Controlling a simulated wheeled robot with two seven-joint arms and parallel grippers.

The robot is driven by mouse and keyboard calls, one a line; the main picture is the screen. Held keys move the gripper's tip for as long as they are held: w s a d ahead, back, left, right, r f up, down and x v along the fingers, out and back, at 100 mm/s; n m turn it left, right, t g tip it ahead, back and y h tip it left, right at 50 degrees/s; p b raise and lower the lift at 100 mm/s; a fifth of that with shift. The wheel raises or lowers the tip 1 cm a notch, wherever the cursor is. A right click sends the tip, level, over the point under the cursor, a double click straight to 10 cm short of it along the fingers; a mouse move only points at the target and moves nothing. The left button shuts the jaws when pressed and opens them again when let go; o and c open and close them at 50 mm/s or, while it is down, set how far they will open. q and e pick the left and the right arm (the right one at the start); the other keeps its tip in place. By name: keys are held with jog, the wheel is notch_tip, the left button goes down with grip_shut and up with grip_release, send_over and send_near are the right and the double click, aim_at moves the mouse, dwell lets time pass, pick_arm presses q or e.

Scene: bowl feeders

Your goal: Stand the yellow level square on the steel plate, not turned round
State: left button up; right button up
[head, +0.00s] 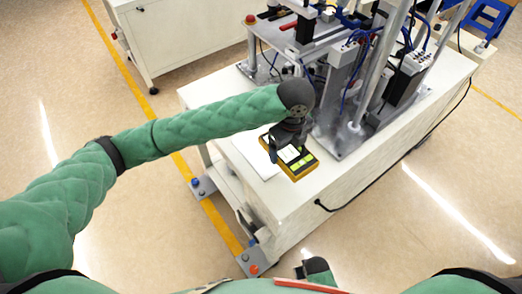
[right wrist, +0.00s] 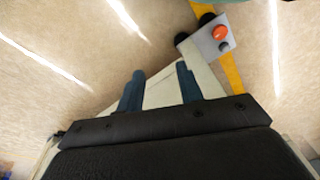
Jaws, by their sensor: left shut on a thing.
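The yellow level (head: 303,168), a yellow block with a dark side and bright yellow-green patches, shows in the head view near the front of the white bench. My left gripper (head: 287,150) is shut on it from above and hides its back part. I cannot tell whether the level touches anything below. A grey steel plate (head: 352,143) lies on the bench under the machine, just right of the level. My right gripper (right wrist: 160,85) shows in the right wrist view, its two dark fingers apart with nothing between them.
A pale flat sheet (head: 250,158) lies on the white bench (head: 290,205) left of the level. Metal posts and cables of the machine (head: 360,75) rise behind. A black cable (head: 385,172) runs along the bench's right side.

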pick_arm(q)
jog(key=p, duration=0.4)
send_over(260, 152)
notch_tip(260, 152, down, 7)
jog(key=shift+w+a+r, duration=0.1)
jog(key=shift+w, duration=0.05)
jog(key=shift+f, duration=0.2)
jog(key=shift+f+p, duration=0.95)
jog(key=shift+f, duration=0.85)
pick_arm(e)
jog(key=s+d+f, duration=0.2)
jog(key=f, duration=0.4)
jog(key=s+d+f, duration=0.2)
jog(key=f, duration=0.4)
jog(key=shift+s+d+f+t+h, duration=0.2)
jog(key=shift+d+t+h, duration=0.1)
jog(key=shift+t, duration=0.1)
pick_arm(q)
jog(key=shift+f, duration=0.1)
jog(key=o, duration=1.2)
jog(key=shift+o, duration=0.2)
pick_arm(e)
jog(key=shift+s, duration=0.1)
